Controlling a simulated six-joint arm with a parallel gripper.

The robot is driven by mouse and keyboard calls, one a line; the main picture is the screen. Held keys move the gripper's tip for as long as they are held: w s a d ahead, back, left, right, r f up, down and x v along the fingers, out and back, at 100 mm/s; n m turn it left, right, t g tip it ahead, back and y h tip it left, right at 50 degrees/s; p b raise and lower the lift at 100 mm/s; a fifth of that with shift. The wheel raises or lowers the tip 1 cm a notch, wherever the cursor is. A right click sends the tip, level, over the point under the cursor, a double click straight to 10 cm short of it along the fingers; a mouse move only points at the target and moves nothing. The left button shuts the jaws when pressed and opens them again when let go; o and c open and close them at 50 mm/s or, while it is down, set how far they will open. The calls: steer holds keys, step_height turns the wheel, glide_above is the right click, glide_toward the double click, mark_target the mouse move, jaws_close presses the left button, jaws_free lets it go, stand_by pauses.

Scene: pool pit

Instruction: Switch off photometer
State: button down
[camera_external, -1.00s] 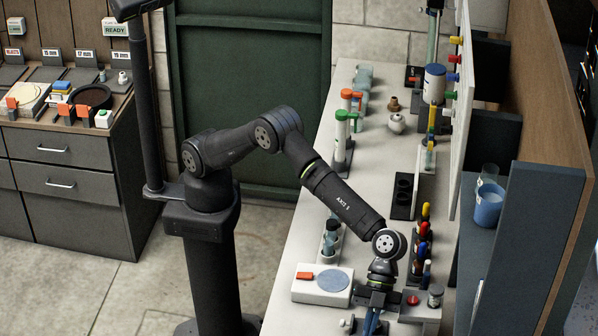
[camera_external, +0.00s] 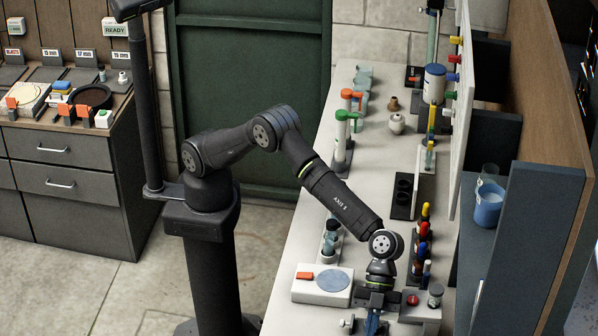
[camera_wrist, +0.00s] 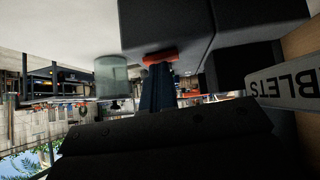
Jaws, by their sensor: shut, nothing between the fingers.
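A grey box with a red button (camera_external: 412,300) stands on the bench at the lower right, with a dark-capped vial (camera_external: 436,295) at its right end; it looks like the photometer, though no label on it is readable. My gripper (camera_wrist: 158,72) is shut and empty, its blue fingers side by side. In the external view it points down just left of the box, its tips cut off by the frame's bottom edge. In the wrist view a red button (camera_wrist: 160,57) on a dark box shows right at the fingertips; whether they touch is unclear.
A white device with an orange switch (camera_external: 304,275) and round plate lies left of my gripper. Colored markers (camera_external: 424,230) stand in a rack behind. A glass vessel (camera_wrist: 111,75) shows in the wrist view. A blue shelf (camera_external: 520,215) borders the bench's right side.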

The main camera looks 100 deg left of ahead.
steer(key=shift+w+a+f, duration=0.15)
steer(key=shift+w, duration=0.25)
steer(key=r, duration=0.4)
steer(key=shift+w+r, duration=0.2)
steer(key=shift+r, duration=0.1)
steer(key=v, duration=0.9)
steer(key=shift+s+a+r, duration=0.2)
steer(key=shift+s, duration=0.05)
steer(key=shift+d+r+g, duration=0.1)
steer(key=shift+d+g, duration=0.05)
steer(key=shift+g, duration=0.25)
steer(key=shift+d, duration=0.1)
